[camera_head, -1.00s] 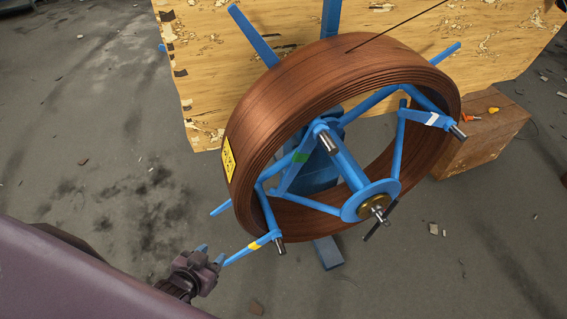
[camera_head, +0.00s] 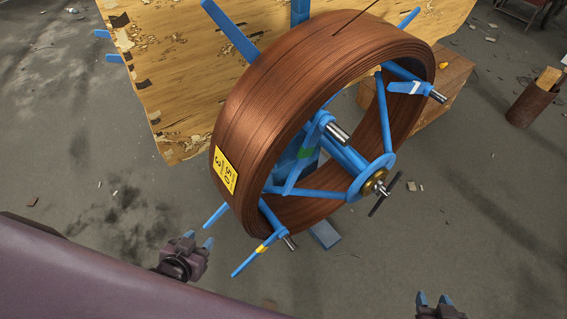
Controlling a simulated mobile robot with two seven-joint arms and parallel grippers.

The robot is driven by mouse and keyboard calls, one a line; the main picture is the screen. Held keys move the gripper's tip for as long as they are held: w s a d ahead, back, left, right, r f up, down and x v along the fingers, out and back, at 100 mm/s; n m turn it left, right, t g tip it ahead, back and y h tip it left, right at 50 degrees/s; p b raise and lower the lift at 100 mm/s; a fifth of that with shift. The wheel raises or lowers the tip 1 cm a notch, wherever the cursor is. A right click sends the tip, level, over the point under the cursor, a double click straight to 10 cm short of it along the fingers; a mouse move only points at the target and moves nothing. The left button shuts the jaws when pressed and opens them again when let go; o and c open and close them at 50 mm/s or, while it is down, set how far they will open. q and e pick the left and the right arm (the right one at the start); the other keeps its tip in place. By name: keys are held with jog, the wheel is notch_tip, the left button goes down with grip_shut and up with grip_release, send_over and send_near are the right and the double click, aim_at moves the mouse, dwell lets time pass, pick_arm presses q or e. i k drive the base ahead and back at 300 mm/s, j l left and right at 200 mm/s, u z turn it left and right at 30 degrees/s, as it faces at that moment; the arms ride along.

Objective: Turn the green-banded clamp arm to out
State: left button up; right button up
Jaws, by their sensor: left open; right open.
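The green-banded clamp arm (camera_head: 305,152) is a blue bar on the near face of the copper-brown coil (camera_head: 290,85). It runs from a metal pin at the upper middle down and left, inside the coil's ring. The yellow-banded clamp arm (camera_head: 262,249) points outward to the lower left. The white-banded clamp arm (camera_head: 415,88) is at the upper right and lies partly over the coil's rim. My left gripper (camera_head: 199,243) is open and empty, left of the yellow-banded arm and apart from it. My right gripper (camera_head: 434,299) is open and empty at the bottom edge, below the coil.
The blue reel's hub has a brass disc (camera_head: 374,184) and a dark crossbar handle (camera_head: 386,195) sticking out toward me. A wooden board (camera_head: 180,75) lies behind the coil. A wooden box (camera_head: 440,95) and a rusty bin (camera_head: 530,105) stand right. The floor below is mostly clear.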

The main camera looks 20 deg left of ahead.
aim_at(313, 137)
jog(key=j+z, duration=0.2)
jog(key=j, duration=0.25)
jog(key=k+j+z, duration=0.15)
jog(key=j, duration=0.3)
jog(key=j+z, duration=0.2)
jog(key=j, duration=0.25)
jog(key=k+j+z, duration=0.15)
jog(key=j, duration=0.25)
